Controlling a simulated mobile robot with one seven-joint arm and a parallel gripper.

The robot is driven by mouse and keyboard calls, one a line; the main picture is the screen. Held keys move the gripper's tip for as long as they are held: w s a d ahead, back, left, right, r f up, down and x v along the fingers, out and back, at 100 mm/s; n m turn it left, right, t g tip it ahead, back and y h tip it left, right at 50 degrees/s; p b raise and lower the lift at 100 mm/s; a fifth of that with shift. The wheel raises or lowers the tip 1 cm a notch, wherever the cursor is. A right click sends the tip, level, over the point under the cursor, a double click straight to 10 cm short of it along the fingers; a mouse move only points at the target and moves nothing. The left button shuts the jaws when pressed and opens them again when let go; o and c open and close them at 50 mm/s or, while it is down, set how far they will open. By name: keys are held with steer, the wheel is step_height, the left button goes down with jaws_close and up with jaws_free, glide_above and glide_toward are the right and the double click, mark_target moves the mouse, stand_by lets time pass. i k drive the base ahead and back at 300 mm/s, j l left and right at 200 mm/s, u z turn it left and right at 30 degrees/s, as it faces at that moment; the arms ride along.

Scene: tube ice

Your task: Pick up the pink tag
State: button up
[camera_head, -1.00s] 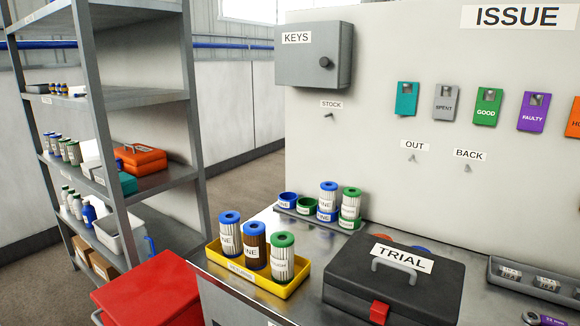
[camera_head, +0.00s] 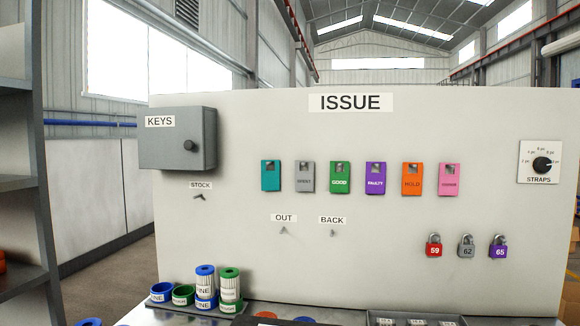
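The pink tag (camera_head: 449,181) hangs on the pale issue board (camera_head: 370,265), at the right end of a row of coloured tags. It has a slot at its top and a small label too blurred to read. An orange tag (camera_head: 412,177) hangs just left of it. My gripper is not in view.
Purple (camera_head: 375,177), green (camera_head: 340,177), grey (camera_head: 305,177) and teal (camera_head: 271,176) tags continue the row leftward. Three padlocks, one red (camera_head: 433,246), hang below right. A key box (camera_head: 178,138) juts out at left. Filters (camera_head: 205,284) stand on the bench below.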

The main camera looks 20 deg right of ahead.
mark_target(448, 184)
steer(key=z, duration=1.5)
steer(key=l+u, duration=0.15)
steer(key=l, duration=0.55)
steer(key=i, duration=0.05)
